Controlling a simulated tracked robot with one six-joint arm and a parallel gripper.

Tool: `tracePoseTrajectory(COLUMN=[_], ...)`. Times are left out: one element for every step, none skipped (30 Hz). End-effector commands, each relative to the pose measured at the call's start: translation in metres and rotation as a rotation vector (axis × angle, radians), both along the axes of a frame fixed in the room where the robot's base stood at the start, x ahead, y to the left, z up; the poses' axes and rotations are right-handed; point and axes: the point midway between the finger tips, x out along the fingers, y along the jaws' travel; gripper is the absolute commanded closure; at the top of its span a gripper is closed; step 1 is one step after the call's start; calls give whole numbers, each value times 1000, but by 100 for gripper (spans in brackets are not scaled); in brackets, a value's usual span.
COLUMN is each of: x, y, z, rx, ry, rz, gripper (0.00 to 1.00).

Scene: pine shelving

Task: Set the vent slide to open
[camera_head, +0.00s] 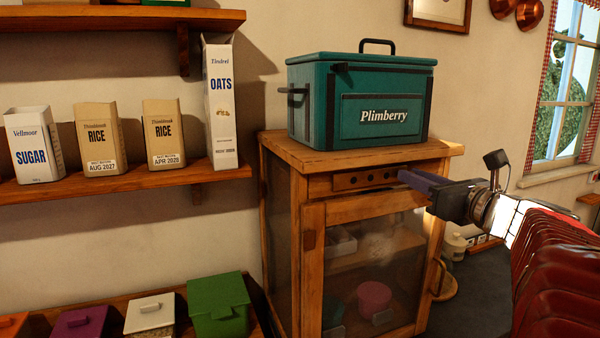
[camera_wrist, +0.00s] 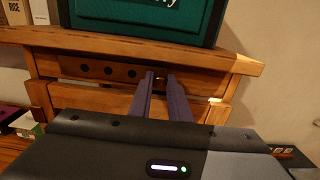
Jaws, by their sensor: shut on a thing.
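The vent slide (camera_head: 360,180) is a dark wooden strip with several round holes, set in the cabinet's front rail just under its top. It also shows in the wrist view (camera_wrist: 96,70), with dark holes to the left of my fingers. My gripper (camera_head: 403,176) reaches in from the right, its two purple-grey fingers at the right end of the strip. In the wrist view my gripper (camera_wrist: 160,75) is shut on a small brass-coloured knob (camera_wrist: 159,75), mostly hidden between the fingertips.
The wooden cabinet (camera_head: 307,215) has a glazed door below the vent, with a pink tub (camera_head: 374,297) inside. A green Plimberry box (camera_head: 345,100) stands on top, close above my gripper. Shelves with cartons (camera_head: 220,110) are at left.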

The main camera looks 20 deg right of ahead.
Motion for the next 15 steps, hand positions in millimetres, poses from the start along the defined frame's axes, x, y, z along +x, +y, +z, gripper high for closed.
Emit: tracePoseTrajectory(x=[0,-1,-1,-1,-1,-1,-1,-1,-1,-1,-1,-1,-1,-1,-1], y=[3,3,3,3,4,4,4,4,4,4,5,4,4,4,4], z=[0,0,0,-1,-1,-1,-1,-1,-1,-1,-1,-1,-1,-1,-1], rx=[-1,-1,-1,-1,-1,-1,-1,-1,-1,-1,-1,-1,-1,-1,-1], ry=[1,1,1,1,1,1,1,1,1,2,2,2,2,2,2], rz=[6,6,6,7,7,8,8,9,10,10,10,10,10,9,8], gripper=[100,100,100,100,100,100,100,100,100,83,80,78,76,73,71])
